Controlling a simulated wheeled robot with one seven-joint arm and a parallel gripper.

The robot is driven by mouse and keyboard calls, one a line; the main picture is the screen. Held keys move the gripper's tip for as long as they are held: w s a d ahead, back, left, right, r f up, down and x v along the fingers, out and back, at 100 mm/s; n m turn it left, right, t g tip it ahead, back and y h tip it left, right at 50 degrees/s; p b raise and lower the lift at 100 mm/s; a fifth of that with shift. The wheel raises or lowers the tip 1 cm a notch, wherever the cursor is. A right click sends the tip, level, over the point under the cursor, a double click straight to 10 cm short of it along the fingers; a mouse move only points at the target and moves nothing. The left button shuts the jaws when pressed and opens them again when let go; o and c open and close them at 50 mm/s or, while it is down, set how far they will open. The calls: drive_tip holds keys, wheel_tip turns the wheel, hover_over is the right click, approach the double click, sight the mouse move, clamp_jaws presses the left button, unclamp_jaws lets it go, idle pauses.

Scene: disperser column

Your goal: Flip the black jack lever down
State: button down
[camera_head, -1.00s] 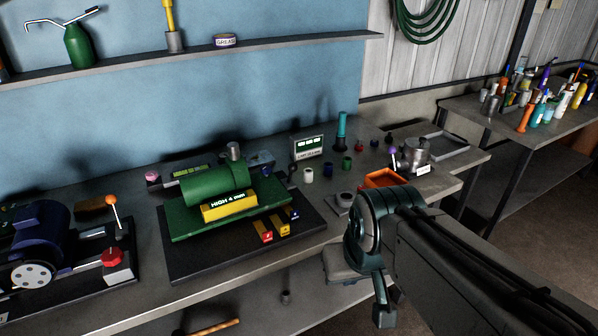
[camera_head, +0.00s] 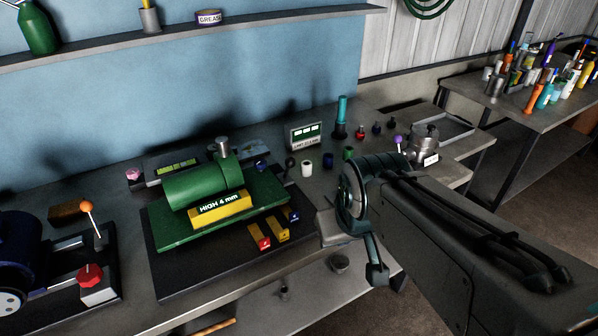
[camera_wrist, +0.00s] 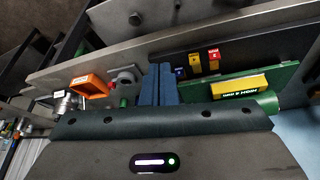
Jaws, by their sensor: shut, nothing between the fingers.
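A green machine (camera_head: 205,188) with a yellow "HIGH 4 mm" block (camera_head: 220,208) sits on a dark base plate on the bench. A small dark lever with a round black knob (camera_head: 290,162) stands upright at its right rear corner; it looks like the black jack lever, but is too small to be sure. I cannot make it out in the wrist view. My gripper (camera_wrist: 160,70) shows there as two blue fingers, shut and empty, with the green machine (camera_wrist: 225,88) to their right. In the head view my arm covers the bench right of the machine.
A small display (camera_head: 306,135), cups and a metal pot (camera_head: 424,142) stand right and behind. An orange bin (camera_wrist: 90,83) lies left of my fingers. Another machine with an orange-knobbed lever (camera_head: 88,207) stands left.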

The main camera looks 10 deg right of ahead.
drive_tip(key=w+d+f+n+t+h+b, duration=0.1)
drive_tip(key=w+d+f+n+t+b, duration=0.25)
drive_tip(key=w, duration=0.55)
drive_tip(key=w+d+f+n+t+h+b, duration=0.1)
drive_tip(key=w+d+f+n+t+b, duration=0.3)
drive_tip(key=w, duration=0.5)
drive_tip(key=w+f+n+t+y+b, duration=0.1)
drive_tip(key=f+n+y+b, duration=0.1)
drive_tip(key=n+y+b, duration=0.1)
drive_tip(key=w+a+f+n+t+y+b, duration=0.1)
drive_tip(key=w+f+n+t+y+b, duration=0.1)
drive_tip(key=n, duration=0.4)
drive_tip(key=w+f+n+t+y+b, duration=0.2)
drive_tip(key=f+n+y+b, duration=0.2)
drive_tip(key=n+y+b, duration=0.1)
drive_tip(key=shift+w+a+f, duration=0.1)
drive_tip(key=shift+a+f, duration=0.05)
drive_tip(key=shift+a, duration=0.25)
drive_tip(key=shift+s+n+t+y+b, duration=0.25)
drive_tip(key=shift+n+y+b, duration=0.2)
drive_tip(key=shift+n, duration=0.2)
drive_tip(key=shift+s, duration=0.1)
drive_tip(key=shift+a, duration=0.15)
